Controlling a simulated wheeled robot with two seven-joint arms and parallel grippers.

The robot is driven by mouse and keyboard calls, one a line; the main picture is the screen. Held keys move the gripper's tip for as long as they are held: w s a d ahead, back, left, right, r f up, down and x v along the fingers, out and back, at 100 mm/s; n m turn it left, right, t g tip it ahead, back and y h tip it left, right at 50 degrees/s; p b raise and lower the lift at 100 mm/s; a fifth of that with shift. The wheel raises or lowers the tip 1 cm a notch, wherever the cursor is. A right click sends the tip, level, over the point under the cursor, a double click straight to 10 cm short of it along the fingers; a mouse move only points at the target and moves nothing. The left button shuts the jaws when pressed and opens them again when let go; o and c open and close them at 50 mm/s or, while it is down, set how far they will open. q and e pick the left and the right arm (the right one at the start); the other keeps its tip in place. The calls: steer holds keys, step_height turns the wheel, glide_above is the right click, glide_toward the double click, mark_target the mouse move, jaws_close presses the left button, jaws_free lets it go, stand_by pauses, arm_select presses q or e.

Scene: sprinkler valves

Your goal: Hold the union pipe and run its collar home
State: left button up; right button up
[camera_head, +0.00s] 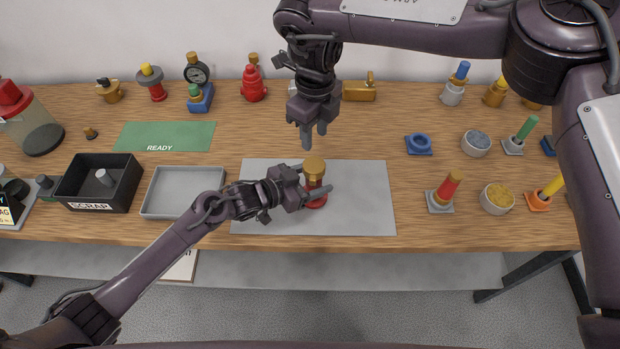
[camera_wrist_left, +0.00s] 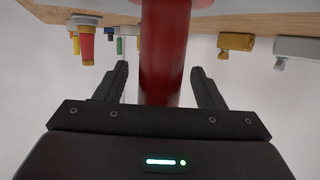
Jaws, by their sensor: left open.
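The union pipe (camera_head: 316,189) is red and stands upright on the grey mat (camera_head: 362,200), with a brass collar (camera_head: 314,167) at its top. My left gripper (camera_head: 322,192) is open, with its fingers on either side of the red pipe. The left wrist view shows the red pipe (camera_wrist_left: 167,60) between the two black fingers, with a gap visible on each side. My right gripper (camera_head: 314,136) points down just above and behind the collar, apart from it. Its two fingers look slightly parted. The collar is out of sight in the left wrist view.
A grey tray (camera_head: 180,213) and a black scrap box (camera_head: 72,203) stand left of the mat. A green ready mat (camera_head: 166,136) lies behind them. Red and brass fittings line the back. The mat's right part is clear.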

arm_select(q)
jaws_close()
steer(key=c, duration=0.7)
jaws_free()
steer(key=c, duration=0.4)
steer(key=shift+c, duration=0.2)
arm_select(e)
steer(key=shift+o, duration=0.3)
